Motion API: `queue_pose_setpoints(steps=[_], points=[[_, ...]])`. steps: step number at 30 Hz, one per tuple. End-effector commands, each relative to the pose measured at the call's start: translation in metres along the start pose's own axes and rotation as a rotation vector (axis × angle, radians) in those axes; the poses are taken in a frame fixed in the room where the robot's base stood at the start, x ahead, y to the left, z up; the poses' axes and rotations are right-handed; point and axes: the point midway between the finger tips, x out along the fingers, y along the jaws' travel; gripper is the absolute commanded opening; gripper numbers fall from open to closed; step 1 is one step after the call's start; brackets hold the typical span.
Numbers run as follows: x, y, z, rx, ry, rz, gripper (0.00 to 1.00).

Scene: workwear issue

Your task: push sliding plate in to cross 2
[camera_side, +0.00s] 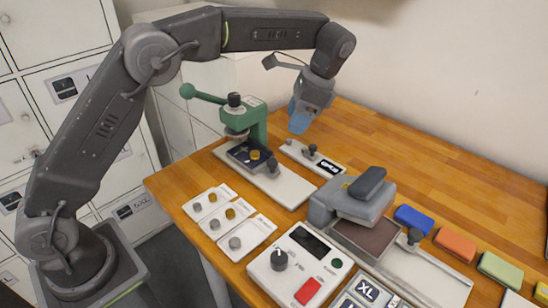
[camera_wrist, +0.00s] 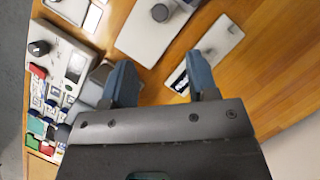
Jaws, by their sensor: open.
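A green press (camera_side: 255,125) with a ball-ended lever stands on a long pale base (camera_side: 285,190). A dark plate (camera_side: 240,150) with a yellow disc on it lies on this base under the press head. A grey knob (camera_side: 272,167) stands at the plate's front end. I cannot make out any numbered crosses. In the wrist view the pale base (camera_wrist: 140,38) is at the top, partly cut off. My gripper (camera_side: 297,128) is behind and right of the press, above the table, pointing down. Its blue fingers (camera_wrist: 161,78) are apart with nothing between them.
A pale strip (camera_side: 300,152) with a knob and dark label lies near my gripper. A grey heat press (camera_side: 350,205), control box (camera_side: 300,262), white cards with round discs (camera_side: 240,238), and coloured blocks (camera_side: 455,245) stand in front. The wooden table (camera_side: 430,180) is clear at back right.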

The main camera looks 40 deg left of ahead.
Motion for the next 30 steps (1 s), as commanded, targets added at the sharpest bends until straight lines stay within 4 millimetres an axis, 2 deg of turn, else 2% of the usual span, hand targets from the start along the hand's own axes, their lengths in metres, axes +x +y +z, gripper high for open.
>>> queue_pose_setpoints(steps=[4, 12, 18, 24, 30], points=[[0.022, 0.0, 0.002, -0.001, -0.001, 0.002, 0.54], [0.079, 0.001, 0.002, 0.0, -0.001, 0.003, 0.54], [0.111, 0.0, 0.001, -0.001, 0.0, 0.002, 0.54], [0.127, 0.0, 0.001, -0.001, 0.002, 0.001, 0.54], [0.129, 0.0, 0.001, -0.001, 0.003, 0.0, 0.54]])
